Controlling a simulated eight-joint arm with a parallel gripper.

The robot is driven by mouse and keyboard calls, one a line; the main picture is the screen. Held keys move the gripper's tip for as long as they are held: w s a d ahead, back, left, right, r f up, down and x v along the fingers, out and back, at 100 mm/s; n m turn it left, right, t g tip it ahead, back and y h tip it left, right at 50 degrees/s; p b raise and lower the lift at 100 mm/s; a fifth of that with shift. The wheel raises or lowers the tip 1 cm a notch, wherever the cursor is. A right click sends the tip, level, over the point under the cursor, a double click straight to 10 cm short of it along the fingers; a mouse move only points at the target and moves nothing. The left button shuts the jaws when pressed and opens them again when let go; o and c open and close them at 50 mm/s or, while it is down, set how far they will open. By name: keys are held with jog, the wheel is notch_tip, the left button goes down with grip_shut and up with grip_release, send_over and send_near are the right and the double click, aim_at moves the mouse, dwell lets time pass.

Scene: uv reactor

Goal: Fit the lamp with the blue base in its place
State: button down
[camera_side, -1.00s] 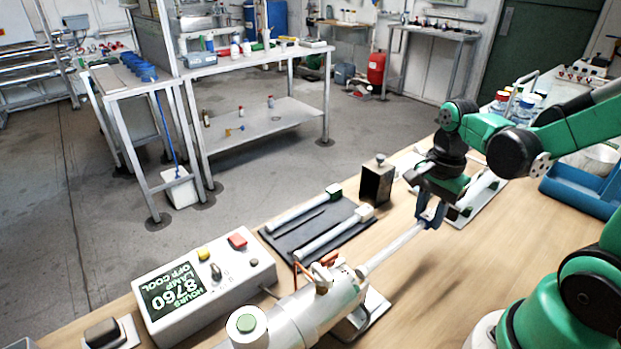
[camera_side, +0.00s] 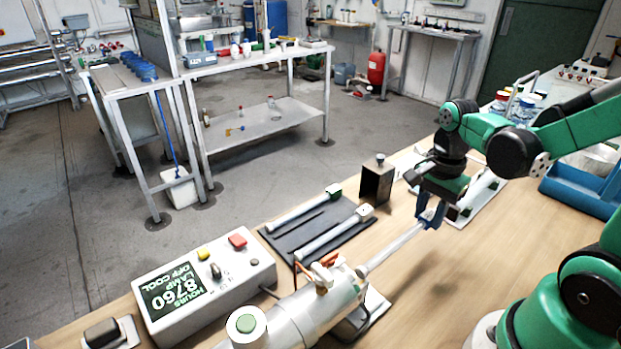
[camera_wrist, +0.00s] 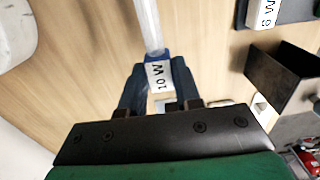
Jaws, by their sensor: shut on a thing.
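My gripper (camera_side: 432,212) is shut on the base end of a lamp, a pale tube (camera_side: 392,249) held at a slant above the table. In the wrist view the lamp's base (camera_wrist: 158,75) shows a blue band and a label reading "10 W" between my fingers. The tube's far end meets the open end of the metal reactor cylinder (camera_side: 300,318); how deep it sits inside cannot be told.
A control box (camera_side: 205,285) reads "8760 HOURS LAMP OFF COOL" left of the cylinder. A dark open metal box (camera_side: 376,184) stands behind the lamp, and a blue bin (camera_side: 585,188) is at right. The table right of the lamp is clear.

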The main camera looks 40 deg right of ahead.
aim_at(359, 268)
jog(key=shift+a, duration=8.45)
jog(key=c, duration=0.5)
grip_release()
jog(key=shift+c, duration=0.2)
jog(key=shift+r, duration=2.8)
